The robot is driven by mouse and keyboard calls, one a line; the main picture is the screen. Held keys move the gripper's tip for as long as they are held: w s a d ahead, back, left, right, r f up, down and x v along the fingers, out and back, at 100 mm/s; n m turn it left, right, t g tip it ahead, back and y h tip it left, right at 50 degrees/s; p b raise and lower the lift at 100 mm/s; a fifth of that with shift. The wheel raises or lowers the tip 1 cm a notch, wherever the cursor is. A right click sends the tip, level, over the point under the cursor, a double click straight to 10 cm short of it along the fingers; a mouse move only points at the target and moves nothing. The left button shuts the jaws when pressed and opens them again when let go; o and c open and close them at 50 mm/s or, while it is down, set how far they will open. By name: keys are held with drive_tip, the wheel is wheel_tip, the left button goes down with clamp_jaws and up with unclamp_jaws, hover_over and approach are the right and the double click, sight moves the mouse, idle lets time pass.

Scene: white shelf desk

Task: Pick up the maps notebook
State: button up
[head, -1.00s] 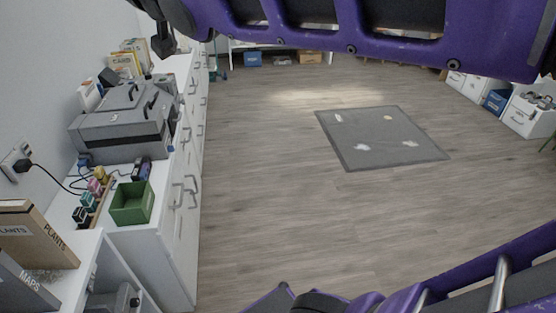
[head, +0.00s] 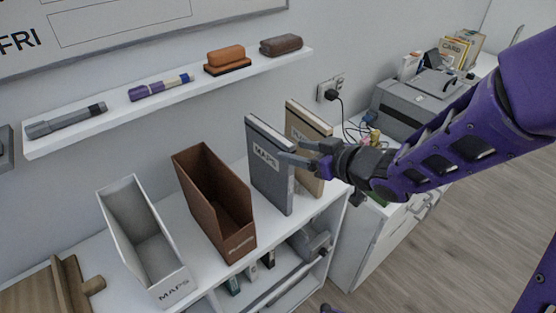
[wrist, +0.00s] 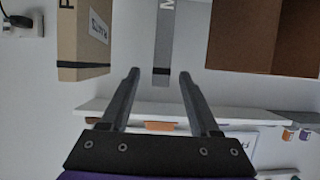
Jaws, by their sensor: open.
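The grey maps notebook (head: 266,172) stands upright on the white shelf desk, labelled MAPS, left of the tan plants notebook (head: 298,125). My gripper (head: 293,153) is open and empty at the right side of the maps notebook, in front of the plants notebook. In the wrist view, the narrow grey edge of the maps notebook (wrist: 164,45) lies ahead, lined up with the gap between my open fingers (wrist: 159,76). Its near end shows just beyond the fingertips. The plants notebook also shows at the left in the wrist view (wrist: 82,35). Whether a finger touches the maps notebook, I cannot tell.
A brown file holder (head: 215,200) and a white MAPS file holder (head: 147,240) stand to the left. A wall ledge (head: 190,88) above carries markers and erasers. A grey printer (head: 405,105) stands beyond to the right. Lower shelf space holds small items.

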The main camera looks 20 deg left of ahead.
sight(273, 143)
drive_tip(key=b+x, duration=0.1)
drive_tip(key=x, duration=0.8)
drive_tip(key=shift+a+r, duration=0.1)
drive_tip(key=shift+c, duration=0.3)
clamp_jaws()
drive_tip(key=shift+r, duration=0.1)
idle(0.9)
